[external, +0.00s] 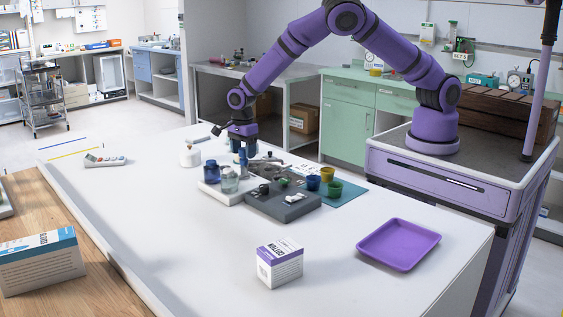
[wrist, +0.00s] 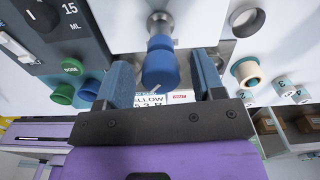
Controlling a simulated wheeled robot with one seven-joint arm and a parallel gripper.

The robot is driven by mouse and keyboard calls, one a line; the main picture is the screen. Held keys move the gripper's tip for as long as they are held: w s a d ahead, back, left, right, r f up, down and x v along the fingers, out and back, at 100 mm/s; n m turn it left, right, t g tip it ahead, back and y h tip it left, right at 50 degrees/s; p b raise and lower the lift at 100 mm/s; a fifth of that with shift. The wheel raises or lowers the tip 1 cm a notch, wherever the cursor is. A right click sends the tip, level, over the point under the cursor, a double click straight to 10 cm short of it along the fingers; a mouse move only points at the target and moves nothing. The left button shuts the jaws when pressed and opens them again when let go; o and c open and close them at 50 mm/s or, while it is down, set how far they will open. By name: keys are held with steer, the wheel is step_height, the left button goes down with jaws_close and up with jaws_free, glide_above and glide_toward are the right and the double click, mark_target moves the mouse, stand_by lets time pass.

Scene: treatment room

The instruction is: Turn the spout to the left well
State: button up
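In the wrist view a blue cylindrical piece (wrist: 160,65) with a shiny metal end shows between my two blue fingers; I take it to be part of the spout, but cannot be sure. My gripper (wrist: 163,78) is open, with a gap on each side of the blue piece. In the external view my gripper (external: 243,163) points down over the far part of the white table, beside a grey metal piece (external: 267,167). My fingers and nearby things partly hide the spout's base there. I cannot make out the left well clearly.
A grey block (external: 285,205) stands in front, with yellow, blue and green cups (external: 333,189) on a teal mat at its right. Glass jars (external: 229,180) stand at the left. A carton (external: 280,262) and a purple tray (external: 398,244) are nearer. The table's left part is mostly clear.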

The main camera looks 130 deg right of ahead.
step_height(320, 180, up, 11)
stand_by(0.6)
steer(key=shift+f, duration=0.1)
stand_by(0.4)
